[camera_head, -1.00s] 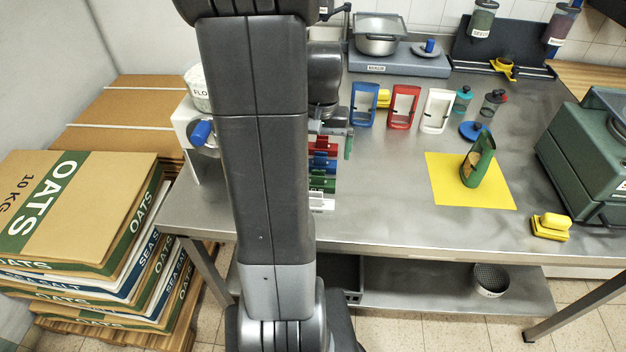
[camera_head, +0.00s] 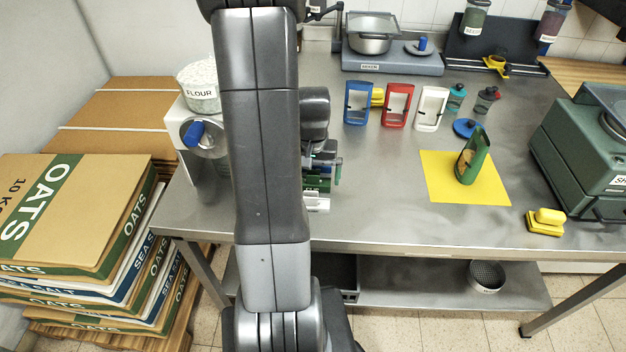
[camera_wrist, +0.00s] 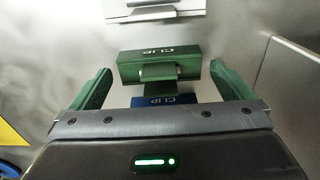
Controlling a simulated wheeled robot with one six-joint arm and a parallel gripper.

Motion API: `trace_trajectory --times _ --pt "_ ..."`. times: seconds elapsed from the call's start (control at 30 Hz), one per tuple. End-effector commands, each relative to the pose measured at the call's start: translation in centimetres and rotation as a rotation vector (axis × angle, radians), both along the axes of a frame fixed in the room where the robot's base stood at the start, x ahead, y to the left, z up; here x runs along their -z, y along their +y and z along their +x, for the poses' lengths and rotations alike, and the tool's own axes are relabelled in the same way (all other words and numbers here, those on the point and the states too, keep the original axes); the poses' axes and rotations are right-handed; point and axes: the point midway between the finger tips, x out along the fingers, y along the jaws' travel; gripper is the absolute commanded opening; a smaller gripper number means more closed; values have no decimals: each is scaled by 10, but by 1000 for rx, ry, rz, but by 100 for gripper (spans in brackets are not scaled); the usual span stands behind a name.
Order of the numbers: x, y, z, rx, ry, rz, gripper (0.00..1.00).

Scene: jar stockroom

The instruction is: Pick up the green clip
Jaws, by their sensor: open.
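The green clip (camera_wrist: 158,68) lies on the steel table in a row of clips, between a white clip (camera_wrist: 150,10) and a blue clip (camera_wrist: 165,101). In the head view the green clip (camera_head: 317,184) shows partly from behind my arm. My gripper (camera_wrist: 160,70) is open and empty, its two green-tipped fingers spread to the left and right of the green clip. Whether the fingers are level with the clip or still above it I cannot tell. In the head view my gripper (camera_head: 325,165) is largely hidden by my arm.
A flour jar (camera_head: 199,88) stands on a white machine at left. The table's front middle is clear.

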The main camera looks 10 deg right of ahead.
Motion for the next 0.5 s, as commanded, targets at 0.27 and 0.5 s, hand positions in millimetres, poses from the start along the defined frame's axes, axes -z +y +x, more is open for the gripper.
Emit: trace_trajectory --times 0.27,0.5 --pt "0 0 0 0 0 0 62" --pt "-1 0 0 0 0 0 61"
